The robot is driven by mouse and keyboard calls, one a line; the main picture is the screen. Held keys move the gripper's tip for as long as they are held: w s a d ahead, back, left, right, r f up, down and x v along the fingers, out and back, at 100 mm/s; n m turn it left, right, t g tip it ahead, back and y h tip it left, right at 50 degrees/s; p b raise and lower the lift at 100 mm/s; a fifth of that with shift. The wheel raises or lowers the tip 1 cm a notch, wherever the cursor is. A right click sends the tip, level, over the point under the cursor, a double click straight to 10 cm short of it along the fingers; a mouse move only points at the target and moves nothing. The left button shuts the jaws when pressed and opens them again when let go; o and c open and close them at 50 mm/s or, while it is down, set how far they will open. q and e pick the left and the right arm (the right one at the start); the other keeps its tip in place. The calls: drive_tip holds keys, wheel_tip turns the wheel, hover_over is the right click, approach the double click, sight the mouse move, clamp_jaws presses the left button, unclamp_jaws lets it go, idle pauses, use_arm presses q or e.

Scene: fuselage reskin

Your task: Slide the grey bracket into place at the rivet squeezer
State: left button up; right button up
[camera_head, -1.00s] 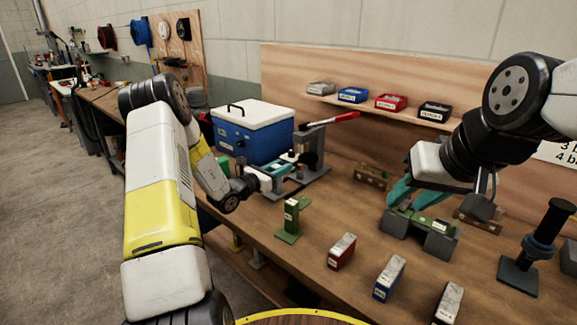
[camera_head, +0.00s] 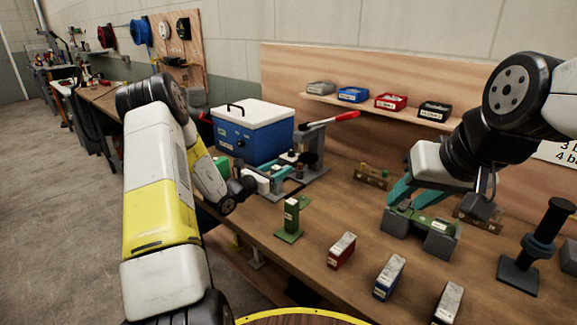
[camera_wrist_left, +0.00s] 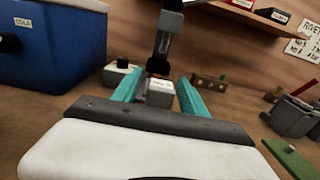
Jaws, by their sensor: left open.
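The rivet squeezer (camera_head: 312,150) stands on the bench beside the blue cooler, with its red-ended lever pointing right; its grey post (camera_wrist_left: 165,40) rises ahead in the left wrist view. My left gripper (camera_wrist_left: 158,88) is open, with its two teal fingers spread at the squeezer's foot. A pale grey block with a label, apparently the grey bracket (camera_wrist_left: 160,93), lies between the fingertips, close to the post; whether it touches a finger is unclear. In the head view my left gripper (camera_head: 274,180) partly hides it. My right gripper (camera_head: 412,196) is at a green part on grey blocks; its closure is unclear.
A blue cooler (camera_head: 250,132) stands behind my left gripper. A green stand (camera_head: 290,218) is in front of the squeezer. Red (camera_head: 342,251) and blue (camera_head: 389,277) boxes line the bench's front. A black-handled post (camera_head: 535,245) stands at right. Bins sit on the shelf.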

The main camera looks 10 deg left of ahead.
use_arm(q)
drive_tip(key=v, duration=1)
drive_tip(key=s+d+r+m+g+h, duration=0.1)
drive_tip(key=s+d+r+m+g, duration=0.1)
drive_tip(key=s+d+r+m, duration=0.1)
drive_tip(key=s+d+r+m+g+h, duration=0.1)
drive_tip(key=s+d+r+m+g, duration=0.2)
drive_tip(key=d+r+m, duration=0.1)
drive_tip(key=s+d+r+m+g+h, duration=0.2)
drive_tip(key=s+d+r+m, duration=0.1)
drive_tip(key=d, duration=0.2)
drive_tip(key=shift+s+r+m+g, duration=0.15)
drive_tip(key=shift+s+m+g, duration=0.1)
drive_tip(key=shift+m+g, duration=0.15)
drive_tip(key=s+d+r+m+g+y, duration=0.2)
drive_tip(key=s+m+g, duration=0.1)
drive_tip(key=s+m, duration=0.3)
drive_tip(key=s+d+r+m+g+y, duration=0.2)
drive_tip(key=s+m+g, duration=0.15)
drive_tip(key=s, duration=0.45)
drive_tip(key=s+a+r+m+t+y, duration=0.4)
drive_tip(key=s+a+m+t+y, duration=0.1)
drive_tip(key=s+a+m+y, duration=0.2)
drive_tip(key=shift+s+a+r+m+y, duration=0.4)
drive_tip(key=shift+s+a+m, duration=0.1)
drive_tip(key=shift+a+m, duration=0.7)
drive_tip(key=shift+t, duration=0.25)
